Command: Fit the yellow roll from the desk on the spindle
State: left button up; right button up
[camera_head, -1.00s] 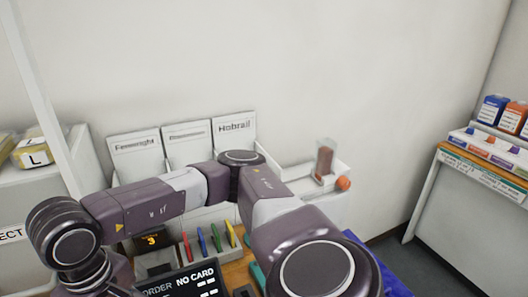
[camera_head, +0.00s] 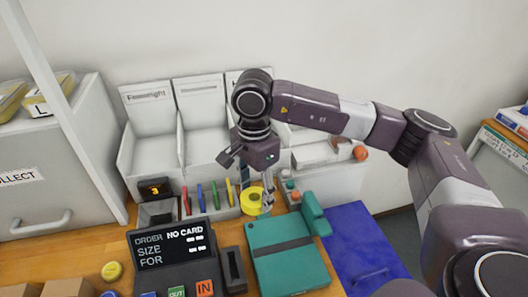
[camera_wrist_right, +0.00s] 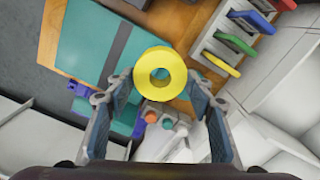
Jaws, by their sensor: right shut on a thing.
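The yellow roll (camera_head: 251,201) is at the back of the desk, beside the pen rack. My right gripper (camera_head: 263,192) points down and is shut on it. In the right wrist view the yellow roll (camera_wrist_right: 160,74), with its round hole facing the camera, sits between the fingertips of my right gripper (camera_wrist_right: 160,83). I cannot tell whether the roll still touches the desk. I cannot clearly pick out the spindle. Small teal and orange parts (camera_head: 291,186) stand just right of the gripper. My left gripper is not in view.
A teal folder (camera_head: 285,255) and a dark card terminal (camera_head: 172,250) lie in front. A pen rack (camera_head: 213,209) with coloured pens stands left of the roll. White bins (camera_head: 150,130) stand behind. A flat yellow disc (camera_head: 112,271) lies at front left. A blue panel (camera_head: 360,240) is at right.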

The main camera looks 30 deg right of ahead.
jog(key=w+d+r+m+p, duration=0.2)
jog(key=w+d+m, duration=0.45)
jog(key=m, duration=0.75)
pick_arm(q)
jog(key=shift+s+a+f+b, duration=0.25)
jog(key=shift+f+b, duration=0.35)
jog(key=shift+b, duration=1.15)
pick_arm(e)
jog(key=shift+m, duration=0.4)
jog(key=shift+w+a+f, duration=0.2)
jog(key=shift+w+f, duration=0.05)
jog(key=shift+f, duration=0.7)
jog(key=shift+w+a+f, duration=0.2)
jog(key=shift+w+f, duration=0.1)
jog(key=shift+f, duration=0.7)
jog(key=shift+w+a+f, duration=0.2)
jog(key=shift+w+f, duration=0.05)
jog(key=shift+f, duration=0.7)
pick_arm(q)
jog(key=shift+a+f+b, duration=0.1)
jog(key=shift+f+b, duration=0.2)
pick_arm(e)
jog(key=shift+f, duration=0.2)
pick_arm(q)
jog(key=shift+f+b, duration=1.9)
pick_arm(e)
jog(key=shift+f, duration=2.7)
jog(key=o, duration=1.2)
jog(key=shift+o, duration=0.2)
